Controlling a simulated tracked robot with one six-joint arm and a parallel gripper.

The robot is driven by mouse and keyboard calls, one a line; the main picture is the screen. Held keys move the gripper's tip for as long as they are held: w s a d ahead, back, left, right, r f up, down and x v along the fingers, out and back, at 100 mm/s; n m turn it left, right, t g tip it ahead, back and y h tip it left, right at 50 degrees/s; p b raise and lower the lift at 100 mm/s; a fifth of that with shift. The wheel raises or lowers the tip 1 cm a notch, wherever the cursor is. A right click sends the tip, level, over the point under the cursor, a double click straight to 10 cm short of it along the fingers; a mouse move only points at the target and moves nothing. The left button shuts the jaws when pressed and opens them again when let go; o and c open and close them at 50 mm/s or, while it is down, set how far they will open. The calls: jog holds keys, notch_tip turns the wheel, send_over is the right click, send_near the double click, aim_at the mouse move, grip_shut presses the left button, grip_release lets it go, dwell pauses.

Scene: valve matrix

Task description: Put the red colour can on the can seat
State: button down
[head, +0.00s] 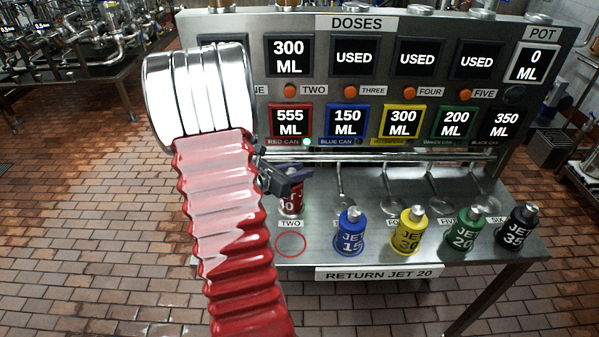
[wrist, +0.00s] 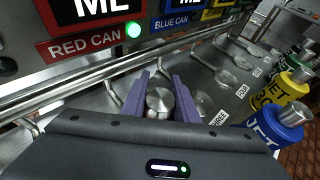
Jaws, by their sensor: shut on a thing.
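The red can (head: 291,203) is held upright behind the TWO label, partly hidden by my gripper and arm. My gripper (head: 292,172) is shut on it. In the wrist view the can's round metal cap (wrist: 160,100) sits between the two purple fingers of my gripper (wrist: 161,92). A red ring (head: 291,245) marked on the bench is empty, in front of the can. I cannot tell whether the can's base touches the bench, and any seat under it is hidden.
Blue (head: 350,232), yellow (head: 410,232), green (head: 467,230) and black (head: 521,228) cans stand in a row to the right. A horizontal rail (head: 400,156) runs along the panel above the bench. The RED CAN screen (head: 291,122) reads 555 ML, with a lit green lamp (head: 307,142).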

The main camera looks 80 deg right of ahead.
jog(key=c, duration=1.4)
grip_release()
jog(key=v, duration=1.2)
jog(key=shift+r, duration=0.1)
